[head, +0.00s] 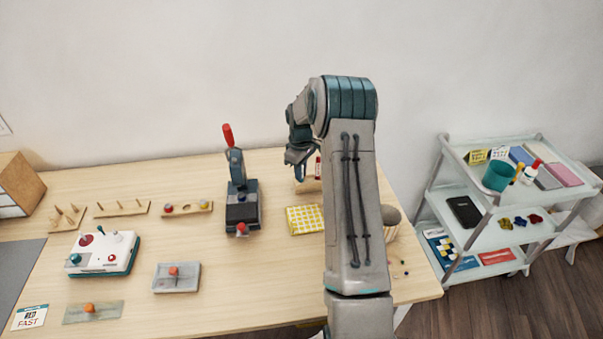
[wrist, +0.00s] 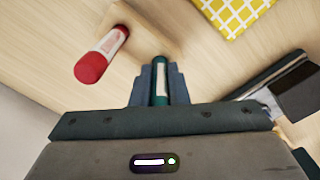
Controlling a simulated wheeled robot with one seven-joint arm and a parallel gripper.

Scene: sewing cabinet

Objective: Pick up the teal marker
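The teal marker (wrist: 160,84) shows in the wrist view as a dark teal cylinder with a pale label. It lies between the two fingers of my gripper (wrist: 161,76), which are close in on both its sides and look shut on it. Its far end is close to the wooden block (wrist: 150,27); I cannot tell whether it still sits in the block. In the head view my gripper (head: 299,157) is over the back of the table, and the teal marker cannot be made out there.
A red marker (wrist: 102,54) stands in the block just left of my gripper. A yellow checked cloth (head: 305,219) lies in front of the block. A black device with a red-tipped lever (head: 241,208) stands to the left. A white cart (head: 480,209) stands right of the table.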

